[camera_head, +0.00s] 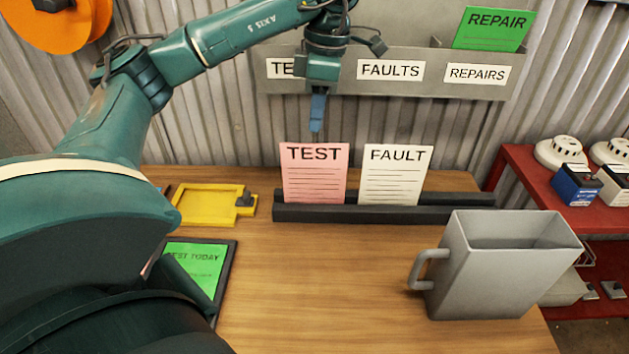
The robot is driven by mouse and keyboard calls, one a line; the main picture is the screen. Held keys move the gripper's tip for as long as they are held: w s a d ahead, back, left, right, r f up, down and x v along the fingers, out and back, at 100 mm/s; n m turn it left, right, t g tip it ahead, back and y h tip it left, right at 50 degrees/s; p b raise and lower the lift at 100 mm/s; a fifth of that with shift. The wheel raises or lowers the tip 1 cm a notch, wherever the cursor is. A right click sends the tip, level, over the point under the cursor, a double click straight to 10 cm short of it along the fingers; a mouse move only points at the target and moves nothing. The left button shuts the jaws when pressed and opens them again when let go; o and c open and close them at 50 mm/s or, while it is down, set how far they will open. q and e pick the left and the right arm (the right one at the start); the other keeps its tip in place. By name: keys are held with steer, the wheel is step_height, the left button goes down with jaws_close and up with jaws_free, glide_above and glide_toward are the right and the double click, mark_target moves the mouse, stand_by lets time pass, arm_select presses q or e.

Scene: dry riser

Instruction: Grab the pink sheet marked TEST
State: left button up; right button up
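The pink sheet marked TEST (315,174) stands upright in a dark slotted holder (345,214) on the wooden table. A white sheet marked FAULT (394,175) stands just right of it in the same holder. My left gripper (317,115) points down above the top edge of the pink sheet, with a small gap between them. It holds nothing that I can see. Its fingers show edge-on, so I cannot tell whether they are open or shut. My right gripper is not in view.
A grey wall rack (432,55) labelled FAULTS and REPAIRS holds a green REPAIR sheet (492,29). A grey jug-like box (500,270) stands at front right. A yellow tray (205,204) and a green TEST TODAY board (197,268) lie at left. The middle table is clear.

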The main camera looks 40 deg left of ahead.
arm_select(q)
glide_above(313, 154)
step_height(313, 154, down, 4)
step_height(313, 154, down, 6)
steer(key=shift+a+r, duration=0.1)
steer(key=shift+r, duration=0.05)
steer(key=shift+f, duration=0.2)
steer(key=shift+c, duration=0.4)
jaws_close()
